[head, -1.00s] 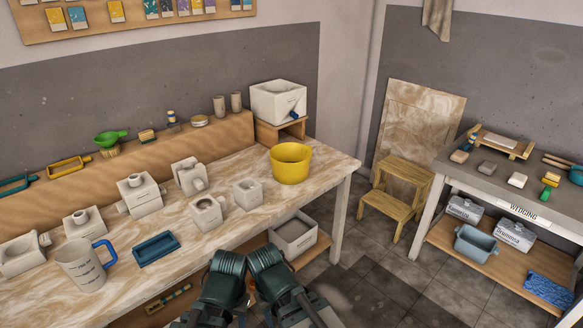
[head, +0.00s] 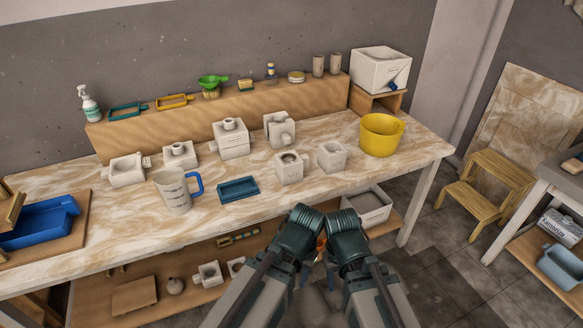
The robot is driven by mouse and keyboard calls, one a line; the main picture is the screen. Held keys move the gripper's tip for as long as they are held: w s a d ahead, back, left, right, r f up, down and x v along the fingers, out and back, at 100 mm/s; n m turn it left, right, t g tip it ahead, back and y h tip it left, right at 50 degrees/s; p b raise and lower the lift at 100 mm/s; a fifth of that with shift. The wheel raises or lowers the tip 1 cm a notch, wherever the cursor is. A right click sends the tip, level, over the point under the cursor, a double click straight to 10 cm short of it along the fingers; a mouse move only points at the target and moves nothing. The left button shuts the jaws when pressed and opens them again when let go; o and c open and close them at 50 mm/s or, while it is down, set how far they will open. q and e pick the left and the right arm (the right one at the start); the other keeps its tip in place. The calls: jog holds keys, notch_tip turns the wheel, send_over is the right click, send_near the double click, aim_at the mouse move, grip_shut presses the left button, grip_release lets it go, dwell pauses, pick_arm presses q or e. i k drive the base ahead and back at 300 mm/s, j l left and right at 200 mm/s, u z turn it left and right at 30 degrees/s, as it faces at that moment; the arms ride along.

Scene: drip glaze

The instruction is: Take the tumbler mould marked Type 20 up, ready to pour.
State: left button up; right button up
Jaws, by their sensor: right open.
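Several white plaster moulds stand on the marbled bench top. At the back are a mould lying on its side (head: 125,171), a small one with a round collar (head: 180,157), a taller one with a collar (head: 231,143) and one with a round side piece (head: 279,131). Nearer the front are a block with a round hole (head: 289,172) and an open-topped block (head: 332,158). Any marks are too small to read, so I cannot tell which is Type 20. My right gripper (head: 331,272) is open, low in front of the bench, apart from the moulds. My left gripper is mostly hidden by my arm.
A printed jug (head: 173,194) with a blue handle and a blue tray (head: 238,189) stand near the front edge. A yellow bucket (head: 381,136) is at the right. A raised wooden shelf (head: 215,123) runs along the back. More moulds lie on the lower shelf (head: 180,302).

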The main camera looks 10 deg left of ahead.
aim_at(290, 166)
jog(key=i+l, duration=0.1)
jog(key=l, duration=0.95)
jog(key=i+l, duration=0.15)
jog(key=l, duration=0.35)
jog(key=i+l, duration=0.1)
jog(key=l, duration=0.4)
